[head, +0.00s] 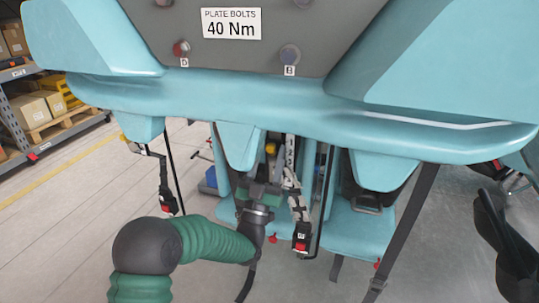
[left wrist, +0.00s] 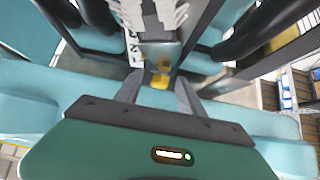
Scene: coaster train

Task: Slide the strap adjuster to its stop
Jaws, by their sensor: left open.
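My left gripper (head: 262,172) reaches in under the front of the teal seat row, among hanging straps. In the left wrist view, its two grey fingers (left wrist: 158,92) stand apart with a gap between them. A small yellow piece (left wrist: 160,80) shows just beyond that gap, below a grey-blue block and a pale, ridged strap (left wrist: 155,15). A yellow piece also shows in the head view (head: 271,149) above the gripper. I cannot tell which part is the strap adjuster. A pale chain-like strap (head: 296,195) hangs right of the gripper and ends in a red-and-black buckle (head: 301,237). My right gripper cannot be made out.
The teal car body (head: 260,105) spans the view above the gripper. Dark straps hang at left and right, including a long one (head: 410,220). A similar red-ended buckle (head: 168,203) hangs at left. Shelves with boxes (head: 45,100) stand far left. Grey floor is open at lower left.

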